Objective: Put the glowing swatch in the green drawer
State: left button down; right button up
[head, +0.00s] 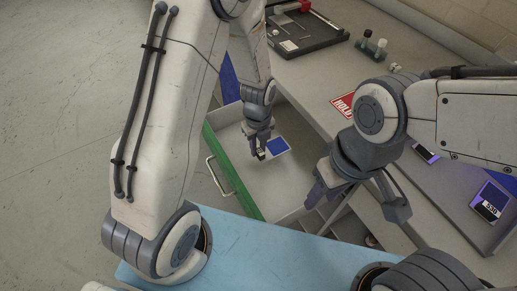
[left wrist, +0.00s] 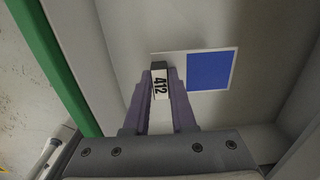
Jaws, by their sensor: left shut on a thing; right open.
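The green drawer (head: 233,178) is pulled open below the bench. It also shows in the left wrist view, with its green front (left wrist: 55,65) at the left. My left gripper (head: 260,152) is over the drawer's inside, shut on a small dark swatch with a white label reading 412 (left wrist: 160,82). The swatch's face is mostly hidden between the fingers, and I cannot tell whether it glows. A white card with a blue square (head: 278,146) lies on the drawer floor beside the gripper. My right gripper (head: 358,200) is open and empty, right of the drawer.
On the bench at the right lie a dark swatch labelled 830 (head: 489,202) and a smaller purple-edged one (head: 426,152). A light blue surface (head: 260,255) is in front.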

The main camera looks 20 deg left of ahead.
aim_at(258, 165)
pick_arm(q)
jog(key=shift+r, duration=0.1)
jog(key=shift+f+b, duration=2.2)
jog(key=shift+f, duration=1.25)
jog(key=c, duration=0.7)
grip_release()
jog(key=shift+o, duration=0.2)
notch_tip(258, 165, up, 11)
jog(key=shift+f+p, duration=0.2)
jog(key=shift+p, duration=0.25)
